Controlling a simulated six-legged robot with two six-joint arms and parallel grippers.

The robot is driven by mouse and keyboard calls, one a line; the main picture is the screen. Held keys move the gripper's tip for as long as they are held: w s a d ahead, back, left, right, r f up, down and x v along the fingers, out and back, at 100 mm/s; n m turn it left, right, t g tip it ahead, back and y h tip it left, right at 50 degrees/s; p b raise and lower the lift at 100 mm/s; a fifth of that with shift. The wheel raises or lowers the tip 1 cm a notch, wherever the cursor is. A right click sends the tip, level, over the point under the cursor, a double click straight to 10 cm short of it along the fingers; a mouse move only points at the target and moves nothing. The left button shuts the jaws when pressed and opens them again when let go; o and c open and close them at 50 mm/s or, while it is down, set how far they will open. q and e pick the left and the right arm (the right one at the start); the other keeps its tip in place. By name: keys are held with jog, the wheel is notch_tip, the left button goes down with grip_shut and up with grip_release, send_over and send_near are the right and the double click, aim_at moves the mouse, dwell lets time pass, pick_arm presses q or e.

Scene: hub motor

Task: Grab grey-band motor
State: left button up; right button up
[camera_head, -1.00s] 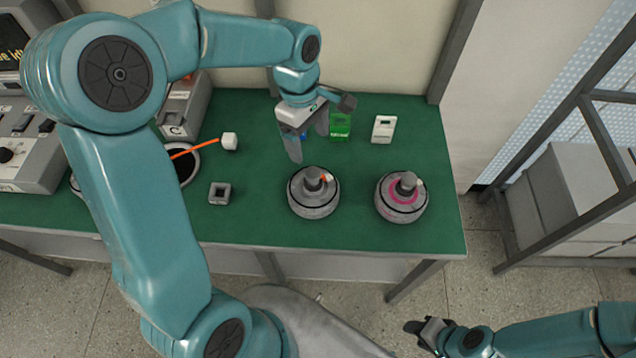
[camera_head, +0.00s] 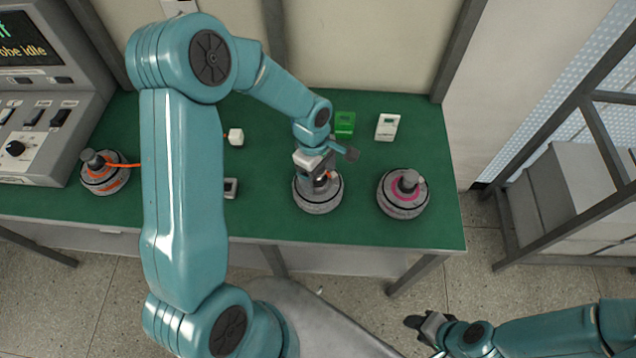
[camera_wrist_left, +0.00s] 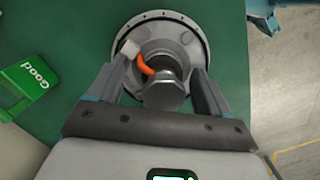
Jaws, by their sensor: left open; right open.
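The grey-band motor (camera_head: 318,204) stands on the green table with its shaft up, between my left arm and a pink-band motor (camera_head: 403,202). My left gripper (camera_head: 320,184) is open directly above it and hides part of its top. In the left wrist view, the grey-band motor (camera_wrist_left: 190,36) shows its round body, shaft and an orange lead with a white plug. My open left fingers (camera_wrist_left: 163,84) are on either side of the shaft, with gaps visible. My right gripper (camera_head: 427,326) is open and empty, low in front of the table.
An orange-band motor (camera_head: 105,181) stands at the left by the test console (camera_head: 40,120). A green box (camera_head: 344,124) marked "Good" and a white device (camera_head: 387,127) are at the back. A grey square part (camera_head: 231,188) is partly behind my left arm. The table's right front edge is clear.

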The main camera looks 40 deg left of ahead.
pick_arm(q)
jog(key=shift+s+d+r, duration=0.1)
jog(key=shift+s+r, duration=0.05)
jog(key=shift+s, duration=0.05)
jog(key=shift+s+r, duration=0.1)
jog(key=shift+s, duration=0.1)
jog(key=c, duration=0.4)
jog(key=shift+w, duration=0.2)
grip_shut()
